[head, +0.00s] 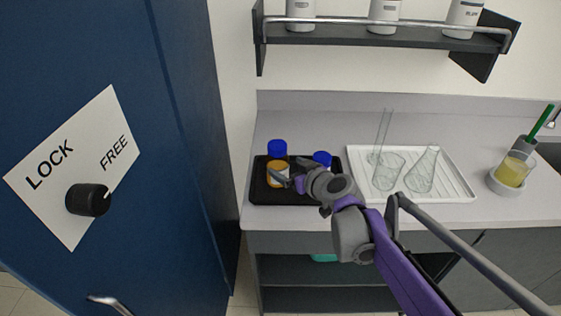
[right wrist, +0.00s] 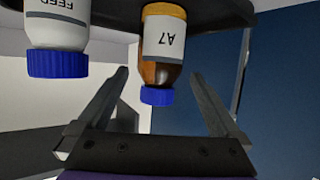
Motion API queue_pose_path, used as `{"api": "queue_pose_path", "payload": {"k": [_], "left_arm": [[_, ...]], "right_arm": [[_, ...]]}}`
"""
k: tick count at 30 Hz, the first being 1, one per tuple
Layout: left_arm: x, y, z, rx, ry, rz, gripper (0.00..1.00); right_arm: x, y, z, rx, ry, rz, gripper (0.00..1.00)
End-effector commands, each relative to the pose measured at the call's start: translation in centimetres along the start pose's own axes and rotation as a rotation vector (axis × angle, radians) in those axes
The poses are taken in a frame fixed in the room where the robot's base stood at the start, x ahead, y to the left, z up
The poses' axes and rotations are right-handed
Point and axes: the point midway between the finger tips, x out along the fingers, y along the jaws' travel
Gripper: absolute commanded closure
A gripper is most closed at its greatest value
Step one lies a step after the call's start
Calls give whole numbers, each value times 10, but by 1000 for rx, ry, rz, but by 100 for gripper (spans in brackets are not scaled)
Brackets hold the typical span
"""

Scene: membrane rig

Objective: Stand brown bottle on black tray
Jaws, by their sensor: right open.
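The brown bottle (head: 277,170), with a blue cap and a white label reading A7, stands upright on the black tray (head: 258,194) at the counter's left end. The right wrist view shows this bottle (right wrist: 163,50) upside down against the dark tray (right wrist: 215,12). My right gripper (head: 284,181) is open in front of the bottle. In the right wrist view its fingers lie to either side of the bottle, with gaps visible. My arm hides part of the tray's right side. My left gripper is not in view.
A white FEED bottle with a blue cap (head: 322,158) stands beside the brown one, partly behind my gripper. A white ribbed rack (head: 452,186) holds glassware to the right. A wall shelf (head: 400,38) hangs above; a blue cabinet (head: 190,120) stands left.

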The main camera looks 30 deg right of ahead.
Motion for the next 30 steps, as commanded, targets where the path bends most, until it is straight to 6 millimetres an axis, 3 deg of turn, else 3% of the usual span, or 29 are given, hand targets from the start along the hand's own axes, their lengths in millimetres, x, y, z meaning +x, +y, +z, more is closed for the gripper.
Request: {"api": "queue_pose_path", "payload": {"k": [3, 9, 16, 19, 22, 25, 27, 30], "left_arm": [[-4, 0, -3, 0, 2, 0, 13], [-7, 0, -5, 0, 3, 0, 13], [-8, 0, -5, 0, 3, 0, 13], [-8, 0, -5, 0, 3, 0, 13], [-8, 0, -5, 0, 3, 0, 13], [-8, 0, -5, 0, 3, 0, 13], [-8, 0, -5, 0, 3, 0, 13], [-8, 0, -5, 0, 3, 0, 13]], "right_arm": [[-25, 1, -1, 1, 0, 2, 0], [-50, 1, -1, 0, 0, 1, 0], [-56, -2, 1, 0, -3, -3, 0], [-58, -22, 12, 5, -43, -42, 0], [-67, -68, 46, 16, -157, -122, 0], [-89, -118, 97, 26, -331, -186, 0], [-109, -142, 135, 25, -456, -191, 0], [-136, -156, 179, 16, -599, -150, 0]]}}
